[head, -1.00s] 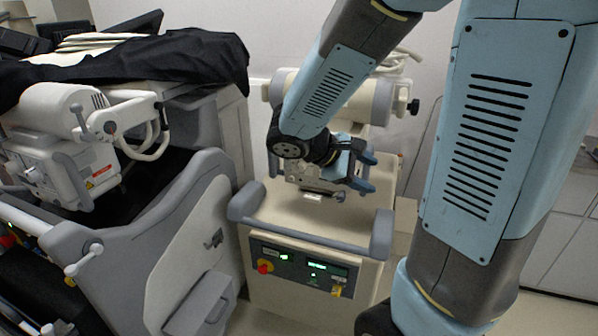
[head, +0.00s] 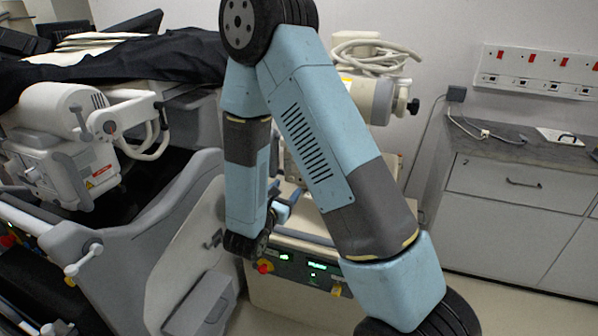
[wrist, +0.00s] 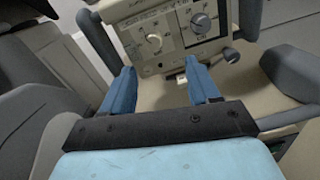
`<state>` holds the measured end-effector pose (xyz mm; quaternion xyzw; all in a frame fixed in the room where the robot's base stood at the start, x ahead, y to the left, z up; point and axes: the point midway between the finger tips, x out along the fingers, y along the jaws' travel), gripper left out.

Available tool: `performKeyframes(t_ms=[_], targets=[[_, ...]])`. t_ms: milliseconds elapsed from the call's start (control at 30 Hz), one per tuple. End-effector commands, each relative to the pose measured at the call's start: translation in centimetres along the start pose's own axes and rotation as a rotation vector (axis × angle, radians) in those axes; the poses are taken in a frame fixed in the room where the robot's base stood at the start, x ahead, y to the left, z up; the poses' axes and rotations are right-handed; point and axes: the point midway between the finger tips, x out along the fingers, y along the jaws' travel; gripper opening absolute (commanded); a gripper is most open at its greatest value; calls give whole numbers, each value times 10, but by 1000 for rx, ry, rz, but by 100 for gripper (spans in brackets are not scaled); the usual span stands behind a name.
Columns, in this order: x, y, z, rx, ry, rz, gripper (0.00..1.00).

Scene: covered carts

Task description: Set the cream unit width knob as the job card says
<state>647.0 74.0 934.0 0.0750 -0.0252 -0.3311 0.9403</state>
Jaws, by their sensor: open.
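The cream unit (head: 288,293) stands in the middle of the head view, largely behind my arm. Its low front panel (head: 298,266) has lit green displays. In the wrist view a control panel (wrist: 172,32) carries a pale knob (wrist: 154,41) on the left and a larger dark knob (wrist: 200,22) on the right. The markings are too small to read, so I cannot tell which is the width knob. My gripper (wrist: 162,68) is open and empty, its blue fingers apart below the panel. In the head view my gripper (head: 282,212) is partly hidden. I cannot make out a job card.
A grey-and-white cart (head: 180,235) with a black cover (head: 120,60) stands close on the left. A cabinet with a grey worktop (head: 520,140) is at the right, with a white item (head: 560,137) on it. Open floor (head: 500,310) shows at lower right.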

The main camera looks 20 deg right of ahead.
Motion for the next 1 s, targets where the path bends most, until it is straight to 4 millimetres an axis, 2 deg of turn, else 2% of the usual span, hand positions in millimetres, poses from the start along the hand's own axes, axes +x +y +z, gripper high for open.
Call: performKeyframes(t_ms=[133,267,800,1000], targets=[[-3,8,-11,-15,5,44,60],[6,8,-11,-16,5,47,60],[96,12,-11,-14,5,45,60],[121,14,-12,-15,6,46,60]])
